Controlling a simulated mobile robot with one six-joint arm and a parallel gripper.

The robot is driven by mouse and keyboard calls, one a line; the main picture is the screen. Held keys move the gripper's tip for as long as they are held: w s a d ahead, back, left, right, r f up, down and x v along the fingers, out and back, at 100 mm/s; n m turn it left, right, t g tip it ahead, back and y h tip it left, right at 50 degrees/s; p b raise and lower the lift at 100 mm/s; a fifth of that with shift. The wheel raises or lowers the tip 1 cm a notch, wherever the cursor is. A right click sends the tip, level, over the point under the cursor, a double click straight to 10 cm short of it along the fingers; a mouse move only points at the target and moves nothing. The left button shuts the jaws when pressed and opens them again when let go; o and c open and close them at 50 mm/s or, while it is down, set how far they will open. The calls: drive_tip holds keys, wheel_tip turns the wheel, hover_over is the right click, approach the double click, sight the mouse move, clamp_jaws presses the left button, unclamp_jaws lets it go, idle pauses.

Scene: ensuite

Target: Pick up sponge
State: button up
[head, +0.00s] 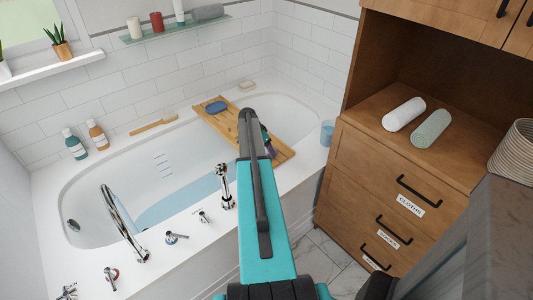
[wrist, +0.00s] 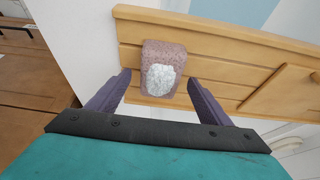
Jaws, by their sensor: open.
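A mauve, rough-textured block with a white patch, which looks like the sponge (wrist: 172,52), rests on the wooden bath tray in the wrist view. My gripper (wrist: 158,78) is open, with one purple finger on each side of the near part of the block. In the head view my gripper (head: 267,143) is over the right end of the tray (head: 228,124), and my arm hides the block there.
The tray lies across the white bathtub (head: 285,108). A blue oval item (head: 215,107) is on its far end. A blue cup (head: 327,133) stands on the tub's right rim. A wooden cabinet (head: 385,185) with rolled towels stands close on the right. Chrome taps (head: 224,187) rise from the near rim.

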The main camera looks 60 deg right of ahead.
drive_tip(key=shift+x, duration=1.15)
drive_tip(key=shift+f, duration=0.15)
drive_tip(key=shift+c, duration=0.2)
drive_tip(key=c, duration=1.1)
